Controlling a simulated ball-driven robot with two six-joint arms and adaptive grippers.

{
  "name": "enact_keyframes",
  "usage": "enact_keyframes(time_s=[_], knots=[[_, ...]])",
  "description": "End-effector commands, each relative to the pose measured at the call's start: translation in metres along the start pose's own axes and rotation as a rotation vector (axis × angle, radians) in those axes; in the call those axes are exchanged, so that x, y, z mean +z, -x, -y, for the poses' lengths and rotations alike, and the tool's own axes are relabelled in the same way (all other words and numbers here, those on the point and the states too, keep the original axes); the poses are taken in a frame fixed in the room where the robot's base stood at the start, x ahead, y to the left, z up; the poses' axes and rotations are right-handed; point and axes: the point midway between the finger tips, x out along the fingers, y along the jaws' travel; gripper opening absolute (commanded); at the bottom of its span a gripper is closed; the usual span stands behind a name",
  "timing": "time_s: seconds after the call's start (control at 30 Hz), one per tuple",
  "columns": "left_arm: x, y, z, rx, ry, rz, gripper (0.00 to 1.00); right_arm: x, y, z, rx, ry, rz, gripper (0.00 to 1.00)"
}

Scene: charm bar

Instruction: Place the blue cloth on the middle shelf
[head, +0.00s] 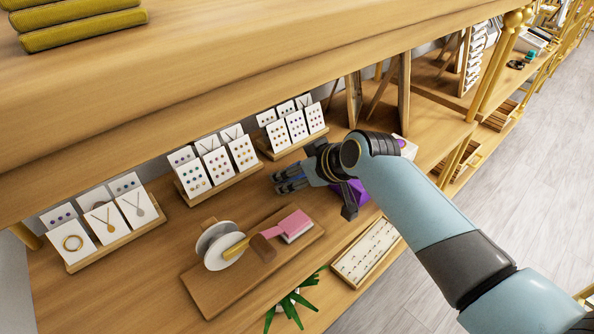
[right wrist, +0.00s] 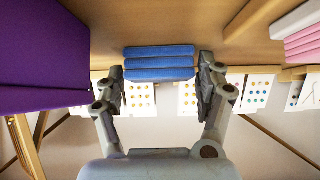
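The blue cloth (right wrist: 160,64) is a folded stack. In the right wrist view it sits between the two fingers of my right gripper (right wrist: 162,82), which appear to touch both its ends. In the head view my right gripper (head: 292,178) reaches over the middle shelf (head: 215,207), with the blue cloth (head: 288,184) partly hidden by its fingers. I cannot tell whether the cloth rests on the wood or is just above it. My left gripper is not in view.
Jewelry card stands (head: 217,165) line the shelf's back. A purple item (head: 352,193) is beside the gripper. Yellow cloths (head: 80,28) lie on the upper shelf.

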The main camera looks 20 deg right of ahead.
Motion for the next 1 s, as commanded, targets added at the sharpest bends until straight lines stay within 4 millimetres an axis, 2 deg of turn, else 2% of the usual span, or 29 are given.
enact_keyframes(time_s=[0.1, 0.37, 0.47, 0.67, 0.8, 1.0], knots=[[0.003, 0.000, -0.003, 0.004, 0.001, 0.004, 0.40, 0.000, 0.000, 0.000, 0.000, 0.000, 0.000, 0.86], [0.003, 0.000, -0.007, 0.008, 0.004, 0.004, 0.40, -0.001, 0.001, 0.000, 0.000, 0.000, -0.001, 0.86], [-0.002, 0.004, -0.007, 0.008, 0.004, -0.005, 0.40, -0.003, 0.009, 0.000, 0.001, 0.001, 0.000, 0.86], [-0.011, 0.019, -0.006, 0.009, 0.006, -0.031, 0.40, -0.006, 0.051, -0.001, 0.002, 0.002, -0.002, 0.86], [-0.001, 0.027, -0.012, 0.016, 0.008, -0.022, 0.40, -0.005, 0.083, -0.001, 0.001, 0.003, -0.002, 0.86], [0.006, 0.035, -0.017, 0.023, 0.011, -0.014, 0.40, -0.004, 0.114, -0.001, 0.001, 0.002, -0.001, 0.86]])
